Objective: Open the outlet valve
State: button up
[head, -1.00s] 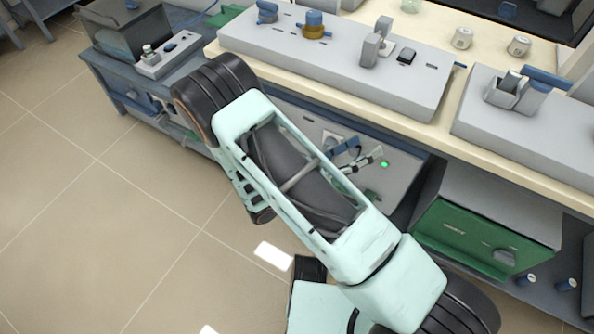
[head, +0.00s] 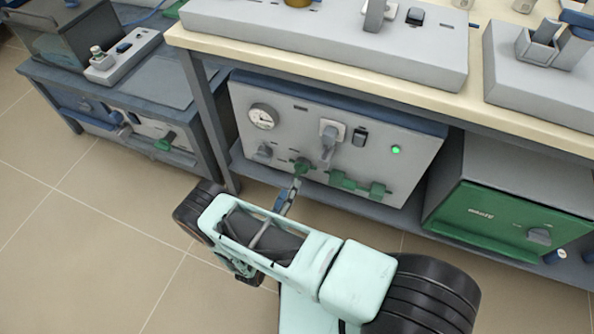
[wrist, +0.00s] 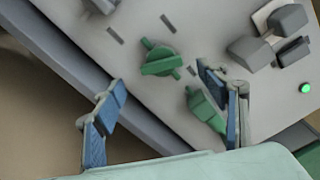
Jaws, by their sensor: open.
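The grey front panel (head: 240,105) under the bench carries green valve handles. No label shows which is the outlet valve. In the wrist view my gripper (wrist: 164,110) is open and empty, its blue-padded fingers wide apart. One green handle (wrist: 160,65) lies ahead of the gap; another (wrist: 206,110) is close beside the right finger. I cannot tell whether that finger touches it.
The panel also has a pressure gauge (head: 263,116), a grey knob (head: 264,152), a dark switch (head: 360,137) and a lit green lamp (head: 395,149). A table leg (head: 207,120) stands left of the panel, a green-fronted unit (head: 505,228) to the right. The floor in front is clear.

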aim_at(298, 173)
jog(key=b+x, duration=0.1)
jog(key=x, duration=0.7)
jog(key=shift+w+d+b, duration=0.15)
jog(key=shift+w+b, duration=0.15)
jog(key=c, duration=1.2)
jog(key=shift+m, duration=0.3)
jog(key=m, duration=0.5)
jog(key=shift+s+r, duration=0.1)
jog(key=m, duration=0.6)
jog(key=shift+d+m+p, duration=0.2)
jog(key=shift+m+p, duration=0.15)
jog(key=shift+m, duration=0.05)
